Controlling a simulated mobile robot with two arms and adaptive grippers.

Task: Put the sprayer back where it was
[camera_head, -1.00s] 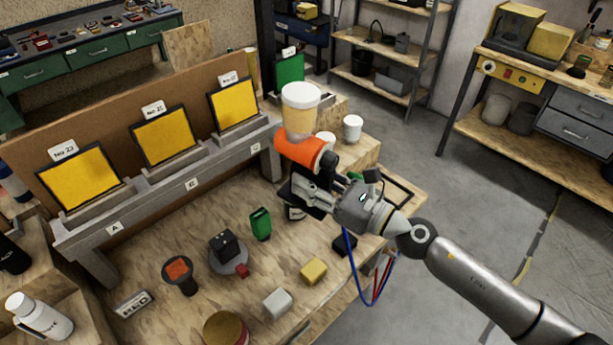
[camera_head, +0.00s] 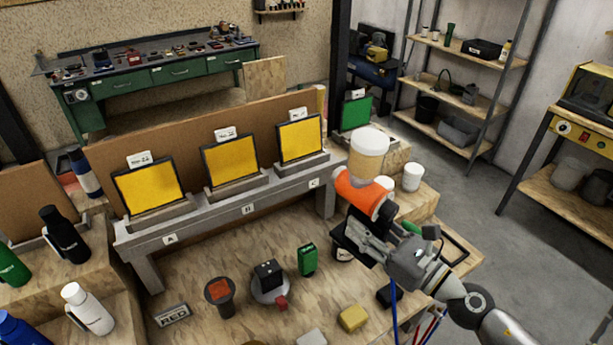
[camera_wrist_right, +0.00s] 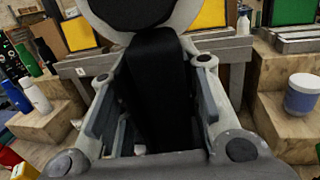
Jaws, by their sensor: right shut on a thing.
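The sprayer (camera_head: 362,196) has an orange body, a black lower part and a translucent cup on top with a beige lower half. My right gripper (camera_head: 372,240) is shut on it and holds it upright above the right end of the wooden table, in front of the green panel and right of label C. In the right wrist view, the gripper's fingers (camera_wrist_right: 155,105) stand on both sides of the sprayer's black handle (camera_wrist_right: 153,75). The handle's lower end is hidden there. My left gripper is not in view.
A grey stand (camera_head: 250,207) carries several yellow panels behind the table. A white cup (camera_head: 412,177) is on the wooden step right of the sprayer. A green box (camera_head: 307,260), a yellow block (camera_head: 353,318) and a dark torch-like item (camera_head: 219,295) are on the table. Bottles stand at left.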

